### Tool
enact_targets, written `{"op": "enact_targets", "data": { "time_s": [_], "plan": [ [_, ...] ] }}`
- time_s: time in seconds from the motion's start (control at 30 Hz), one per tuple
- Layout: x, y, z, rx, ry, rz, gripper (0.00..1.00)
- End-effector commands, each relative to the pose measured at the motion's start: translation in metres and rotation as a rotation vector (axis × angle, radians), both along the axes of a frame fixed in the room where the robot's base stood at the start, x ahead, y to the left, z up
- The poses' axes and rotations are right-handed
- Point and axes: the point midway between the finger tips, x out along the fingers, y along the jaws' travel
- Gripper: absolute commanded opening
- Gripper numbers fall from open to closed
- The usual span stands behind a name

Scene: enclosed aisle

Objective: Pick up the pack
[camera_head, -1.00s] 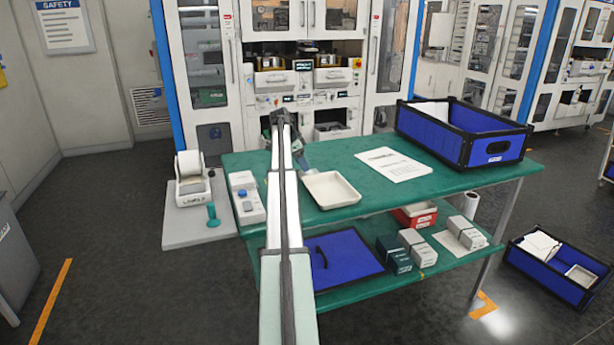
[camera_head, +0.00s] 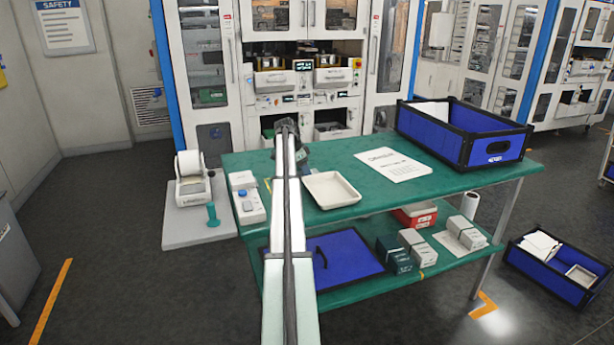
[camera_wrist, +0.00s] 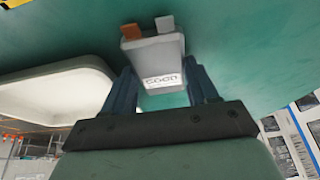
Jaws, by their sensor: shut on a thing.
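The pack (camera_wrist: 153,58) is a small pale grey block with a printed white label on its near face and an orange and a light grey tab on top. It shows in the wrist view between the two dark blue fingers of my gripper (camera_wrist: 162,84), which is shut on it. The green table top lies close behind it; I cannot tell whether the pack touches it. In the head view my gripper (camera_head: 304,157) is over the left part of the table, mostly behind my arm, and the pack is hidden there.
A cream tray (camera_head: 331,205) stands just right of my gripper; it also shows in the wrist view (camera_wrist: 100,66). A white device with a blue button (camera_head: 247,211) is at left. A paper sheet (camera_head: 396,165) and a blue crate (camera_head: 488,171) are farther right.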

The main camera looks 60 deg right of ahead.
Motion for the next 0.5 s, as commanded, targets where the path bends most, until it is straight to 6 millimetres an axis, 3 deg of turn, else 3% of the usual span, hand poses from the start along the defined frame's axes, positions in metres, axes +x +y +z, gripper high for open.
{"op": "enact_targets", "data": {
  "time_s": [0.5],
  "plan": [
    [0.0, 0.0, 0.011, -0.001, 0.0, 0.0, 0.25]
  ]
}}
